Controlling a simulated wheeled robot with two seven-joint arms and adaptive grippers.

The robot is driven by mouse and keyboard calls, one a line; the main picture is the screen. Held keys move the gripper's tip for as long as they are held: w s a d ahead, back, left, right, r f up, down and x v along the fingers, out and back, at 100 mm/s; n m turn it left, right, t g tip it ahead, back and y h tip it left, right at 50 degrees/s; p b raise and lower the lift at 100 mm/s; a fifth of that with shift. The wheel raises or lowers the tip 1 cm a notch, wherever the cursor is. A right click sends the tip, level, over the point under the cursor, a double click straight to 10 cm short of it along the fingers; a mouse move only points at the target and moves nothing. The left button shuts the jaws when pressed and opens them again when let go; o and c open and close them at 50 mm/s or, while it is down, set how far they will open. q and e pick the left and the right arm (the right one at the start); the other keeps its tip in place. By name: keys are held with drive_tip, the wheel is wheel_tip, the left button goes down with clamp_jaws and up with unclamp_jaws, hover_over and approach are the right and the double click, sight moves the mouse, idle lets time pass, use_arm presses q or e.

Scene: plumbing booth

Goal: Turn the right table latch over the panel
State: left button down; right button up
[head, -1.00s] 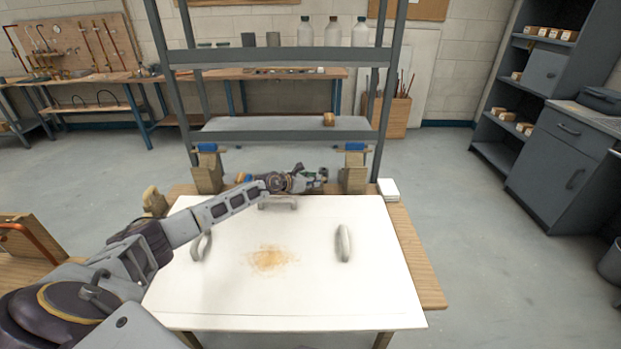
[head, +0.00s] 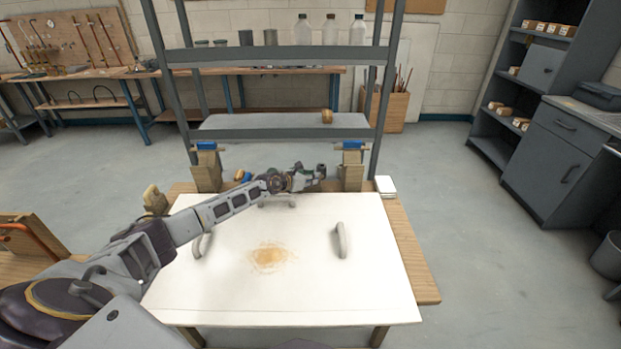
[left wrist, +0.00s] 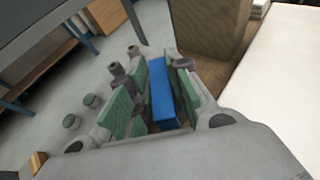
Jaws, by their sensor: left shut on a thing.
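The white panel (head: 310,270) lies flat on the wooden table. My left gripper (head: 320,172) is at the panel's far edge, just left of the right wooden post (head: 351,176). In the left wrist view its green-padded fingers (left wrist: 158,98) are shut on a blue bar (left wrist: 160,92), seemingly the right table latch's handle. In the head view my gripper hides that latch, so how it lies over the panel cannot be told. A yellow and blue piece, seemingly the left latch (head: 243,176), shows by the left post. My right gripper is out of view.
Handles (head: 341,240) stand up from the panel around an orange-brown stain (head: 268,257). A grey shelf frame (head: 290,135) rises behind the table. A white stack (head: 385,186) lies at the table's far right corner. The right part of the panel is clear of my arm.

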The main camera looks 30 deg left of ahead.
use_arm(q)
drive_tip(key=shift+f, duration=0.1)
drive_tip(key=c, duration=1.4)
unclamp_jaws()
drive_tip(key=shift+o, duration=0.2)
drive_tip(key=shift+r, duration=0.2)
drive_tip(key=shift+r, duration=0.1)
drive_tip(key=shift+r, duration=4.75)
